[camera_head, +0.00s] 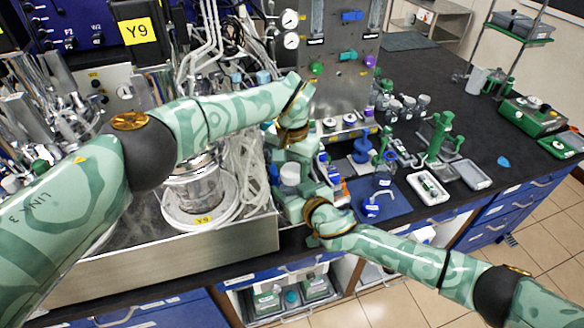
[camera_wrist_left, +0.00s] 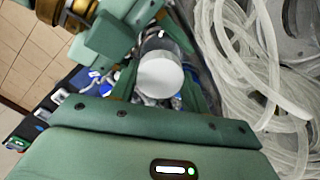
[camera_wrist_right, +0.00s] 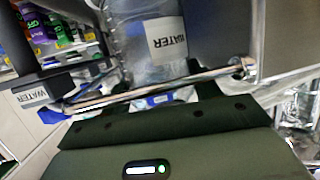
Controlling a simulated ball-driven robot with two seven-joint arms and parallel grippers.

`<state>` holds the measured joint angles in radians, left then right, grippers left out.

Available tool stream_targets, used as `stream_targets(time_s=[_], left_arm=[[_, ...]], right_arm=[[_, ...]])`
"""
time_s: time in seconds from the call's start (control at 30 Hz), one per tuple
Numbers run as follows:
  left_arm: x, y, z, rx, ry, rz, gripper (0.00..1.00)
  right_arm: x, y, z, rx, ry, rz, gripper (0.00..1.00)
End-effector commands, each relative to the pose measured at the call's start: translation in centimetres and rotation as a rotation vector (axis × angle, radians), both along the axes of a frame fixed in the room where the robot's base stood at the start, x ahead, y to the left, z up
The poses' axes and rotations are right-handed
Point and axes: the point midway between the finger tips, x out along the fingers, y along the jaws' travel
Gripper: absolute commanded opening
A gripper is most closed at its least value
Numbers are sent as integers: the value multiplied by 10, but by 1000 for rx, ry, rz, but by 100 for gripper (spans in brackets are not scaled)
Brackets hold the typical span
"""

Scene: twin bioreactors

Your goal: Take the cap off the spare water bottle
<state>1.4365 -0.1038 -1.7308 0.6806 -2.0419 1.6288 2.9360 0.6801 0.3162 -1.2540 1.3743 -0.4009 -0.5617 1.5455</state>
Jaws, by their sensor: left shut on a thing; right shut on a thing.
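The spare water bottle (camera_wrist_right: 140,45) is clear, with a WATER label, and stands between my right gripper's fingers in the right wrist view. My right gripper (camera_head: 293,203) is shut on the bottle's body. The white round cap (camera_head: 290,173) shows just above it in the head view, and fills the middle of the left wrist view (camera_wrist_left: 160,76). My left gripper (camera_head: 284,164) is shut on the cap from the other side. Cap and bottle appear in line. The grippers hide most of the bottle in the head view, and the thread is hidden, so I cannot tell whether the cap is loose.
A steel tray (camera_head: 190,255) with a vessel and coiled clear tubing (camera_wrist_left: 255,70) lies close to the left gripper. A blue mat (camera_head: 395,209) with blue-capped labware is to the right. A metal rail (camera_wrist_right: 150,90) crosses before the bottle. The bench's far right is clearer.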

Motion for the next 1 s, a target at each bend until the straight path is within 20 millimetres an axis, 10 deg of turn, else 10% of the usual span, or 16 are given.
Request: stream_targets(time_s=[0.2,0.23,0.3,1.0], left_arm=[[1,1,0,1,-2,-1,19],[1,1,0,1,-2,-1,55],[1,1,0,1,-2,-1,68],[1,1,47,-1,-2,-2,56]], right_arm=[[-1,0,-1,-1,3,0,0],[-1,0,-1,-1,2,0,0],[-1,0,-1,-1,3,0,0],[-1,0,-1,-1,3,0,0]])
